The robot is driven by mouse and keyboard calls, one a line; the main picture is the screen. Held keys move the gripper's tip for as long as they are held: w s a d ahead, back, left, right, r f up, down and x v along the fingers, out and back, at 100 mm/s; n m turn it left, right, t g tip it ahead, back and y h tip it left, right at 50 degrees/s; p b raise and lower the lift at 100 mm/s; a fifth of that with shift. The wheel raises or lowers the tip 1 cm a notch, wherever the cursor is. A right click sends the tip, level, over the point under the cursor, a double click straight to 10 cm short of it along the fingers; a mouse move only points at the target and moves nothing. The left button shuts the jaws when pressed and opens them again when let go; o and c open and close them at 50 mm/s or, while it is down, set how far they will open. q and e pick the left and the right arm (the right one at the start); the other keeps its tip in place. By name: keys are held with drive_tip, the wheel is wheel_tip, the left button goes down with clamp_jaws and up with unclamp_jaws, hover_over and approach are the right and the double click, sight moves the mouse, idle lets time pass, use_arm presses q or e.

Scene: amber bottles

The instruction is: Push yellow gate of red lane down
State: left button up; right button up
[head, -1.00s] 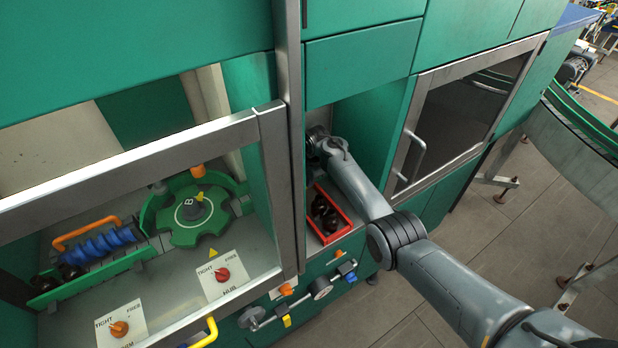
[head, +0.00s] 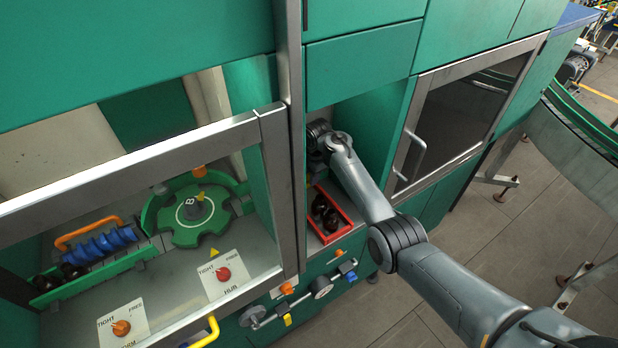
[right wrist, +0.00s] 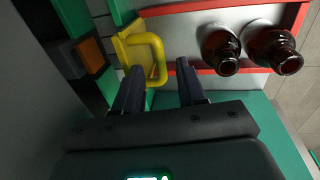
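The red lane (head: 345,213) sits at the bottom of the narrow green alcove and holds dark amber bottles (head: 324,211). In the right wrist view its red rail (right wrist: 240,8) runs along two bottles (right wrist: 222,50). The yellow gate (right wrist: 128,48), with a looped yellow handle (right wrist: 158,52), stands at the lane's end. My right gripper (right wrist: 160,68) is open, its two dark fingers apart with the handle's loop near and between the tips. I cannot tell whether they touch. In the head view my right arm reaches into the alcove and the gripper and gate are hidden. My left gripper is in neither view.
A steel post (head: 289,130) and green alcove walls closely flank my right arm. A brown-orange block (right wrist: 92,55) lies left of the gate in the wrist view. A glazed cabinet door with a handle (head: 415,152) is to the right. Knobs and valves (head: 322,287) line the front below.

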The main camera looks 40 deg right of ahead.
wheel_tip(320, 180, up, 8)
drive_tip(key=s, duration=0.1)
drive_tip(key=shift+s+f, duration=0.15)
drive_tip(key=shift+f, duration=0.05)
idle(0.4)
